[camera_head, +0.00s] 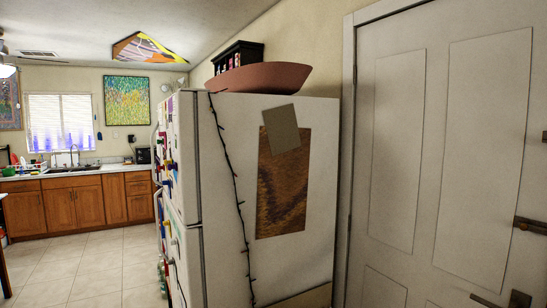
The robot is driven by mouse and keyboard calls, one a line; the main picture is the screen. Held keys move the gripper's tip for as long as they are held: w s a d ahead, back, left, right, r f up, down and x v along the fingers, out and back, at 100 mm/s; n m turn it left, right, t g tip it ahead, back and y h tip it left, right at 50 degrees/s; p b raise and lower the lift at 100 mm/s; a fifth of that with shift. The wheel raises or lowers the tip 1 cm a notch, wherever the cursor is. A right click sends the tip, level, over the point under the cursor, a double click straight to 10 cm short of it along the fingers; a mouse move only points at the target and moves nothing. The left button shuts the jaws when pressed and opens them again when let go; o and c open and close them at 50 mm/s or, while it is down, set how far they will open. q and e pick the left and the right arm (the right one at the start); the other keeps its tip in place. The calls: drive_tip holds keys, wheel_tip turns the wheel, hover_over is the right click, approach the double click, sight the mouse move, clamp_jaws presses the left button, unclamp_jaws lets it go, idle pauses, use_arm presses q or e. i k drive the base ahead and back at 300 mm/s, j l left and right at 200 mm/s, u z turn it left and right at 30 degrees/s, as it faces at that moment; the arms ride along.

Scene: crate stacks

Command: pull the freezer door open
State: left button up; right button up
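A white refrigerator (316,210) stands in the middle, seen mostly from its side. Its upper door, the freezer door (186,135), shows edge-on at the left and looks shut against the body along a dark seam. A pale handle (154,150) shows at its far left edge. The lower door (188,255) is below it and also looks shut. Colourful magnets cover the door fronts, which I see only at a steep angle. Neither of my grippers is in view.
A reddish bowl (262,78) and a dark rack (238,55) sit on top of the refrigerator. A dark cable (236,190) hangs down its side. A white room door (440,150) is at right. Tiled floor (95,262) is clear toward wooden cabinets (75,205).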

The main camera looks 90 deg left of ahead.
sight(177, 115)
drive_tip(key=u, duration=3.75)
drive_tip(key=i+j+u, duration=0.35)
drive_tip(key=i, duration=0.25)
drive_tip(key=i+j+u, duration=0.15)
drive_tip(key=i+u, duration=0.2)
drive_tip(key=i, duration=0.25)
drive_tip(key=i+u, duration=0.35)
drive_tip(key=i, duration=0.3)
drive_tip(key=i+z, duration=0.2)
drive_tip(key=i, duration=0.5)
drive_tip(key=i+j+z, duration=0.2)
drive_tip(key=i, duration=0.45)
drive_tip(key=i+z, duration=0.25)
drive_tip(key=z, duration=0.2)
drive_tip(key=i+j+z, duration=0.15)
drive_tip(key=z, duration=0.25)
drive_tip(key=i+j+z, duration=0.2)
drive_tip(key=i+z, duration=0.25)
drive_tip(key=k, duration=0.1)
